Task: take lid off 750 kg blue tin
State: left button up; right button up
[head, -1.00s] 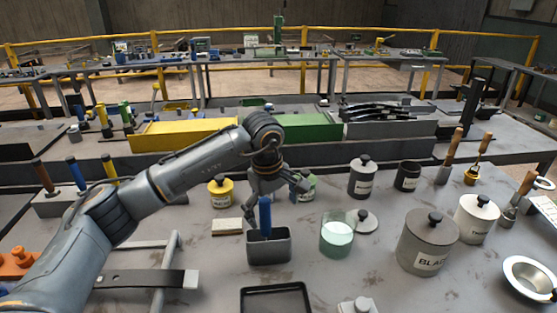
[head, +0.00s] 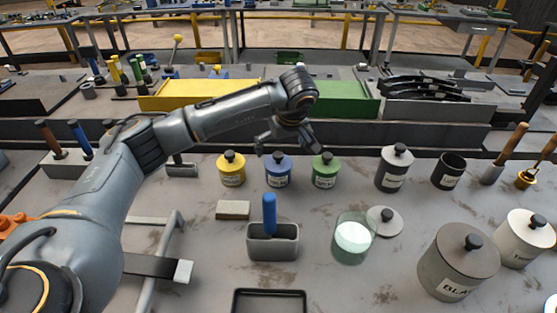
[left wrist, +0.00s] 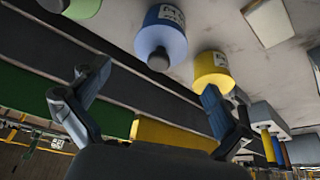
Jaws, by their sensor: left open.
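The blue tin (head: 278,172) stands upright on the bench between a yellow tin (head: 231,170) and a green tin (head: 325,170), with its black-knobbed lid on. Its label is too small to read. My left gripper (head: 288,146) is open and empty, with its fingers spread above and behind the blue tin. In the left wrist view the blue tin (left wrist: 164,30) appears upside down beyond the gap between the open fingers (left wrist: 157,82), its knob towards them and apart from both. My right gripper is not in view.
A grey holder (head: 272,248) with a blue handle and a glass jar (head: 352,238) stand nearer. A loose lid (head: 384,221) lies beside the jar. Grey tins (head: 394,168) stand to the right. A yellow bin (head: 195,96) and a green bin (head: 340,98) lie behind.

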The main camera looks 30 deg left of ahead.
aim_at(280, 157)
pick_arm(q)
jog(key=shift+w+f, duration=0.15)
jog(key=shift+f, duration=0.4)
jog(key=shift+p+x, duration=0.9)
jog(key=shift+x, duration=1.5)
jog(key=shift+s+d, duration=0.1)
jog(key=shift+s, duration=0.1)
jog(key=c, duration=1.3)
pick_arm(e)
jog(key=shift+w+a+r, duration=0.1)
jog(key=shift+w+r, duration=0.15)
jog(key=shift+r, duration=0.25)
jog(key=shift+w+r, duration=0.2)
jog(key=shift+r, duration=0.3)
